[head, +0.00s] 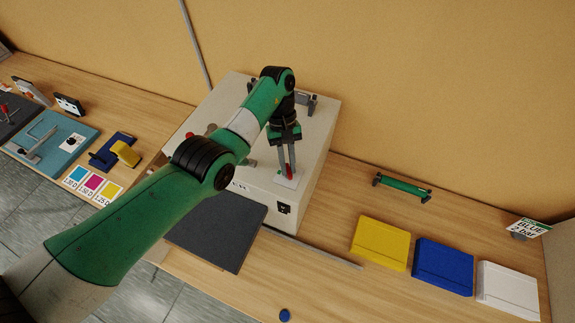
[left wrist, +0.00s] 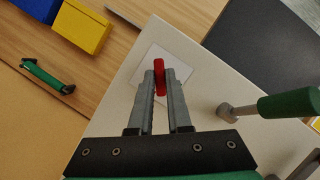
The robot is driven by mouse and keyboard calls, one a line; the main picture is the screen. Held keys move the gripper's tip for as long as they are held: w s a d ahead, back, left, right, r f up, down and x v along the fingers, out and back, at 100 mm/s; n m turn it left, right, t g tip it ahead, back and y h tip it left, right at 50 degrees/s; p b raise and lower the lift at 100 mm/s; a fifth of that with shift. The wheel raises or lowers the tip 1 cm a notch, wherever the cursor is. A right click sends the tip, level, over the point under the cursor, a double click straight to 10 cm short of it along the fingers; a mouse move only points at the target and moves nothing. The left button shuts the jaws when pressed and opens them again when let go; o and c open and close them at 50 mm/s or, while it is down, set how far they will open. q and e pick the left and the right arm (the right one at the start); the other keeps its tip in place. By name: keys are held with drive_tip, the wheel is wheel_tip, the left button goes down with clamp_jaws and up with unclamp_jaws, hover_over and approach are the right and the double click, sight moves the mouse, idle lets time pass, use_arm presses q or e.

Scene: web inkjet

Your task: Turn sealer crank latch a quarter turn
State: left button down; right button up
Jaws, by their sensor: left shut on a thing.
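The sealer is a cream box (head: 315,150) on the wooden bench in the head view. A red latch handle (head: 290,171) stands on a white plate (head: 285,182) near its front right corner. My left gripper (head: 289,166) reaches down from above with its fingers on either side of the red handle. In the left wrist view, the red handle (left wrist: 159,78) is between the two grey fingertips (left wrist: 159,85), which are shut on it. The white plate (left wrist: 180,66) shows around it. My right gripper is in neither view.
A green-handled crank (left wrist: 285,104) sticks out beside the latch in the left wrist view. A dark mat (head: 228,235) lies in front of the box. Yellow (head: 380,243), blue (head: 442,266) and white (head: 507,290) blocks and a green roller (head: 403,187) lie to the right.

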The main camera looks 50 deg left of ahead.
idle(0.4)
use_arm(q)
drive_tip(key=c, duration=0.9)
unclamp_jaws()
drive_tip(key=shift+o, duration=0.2)
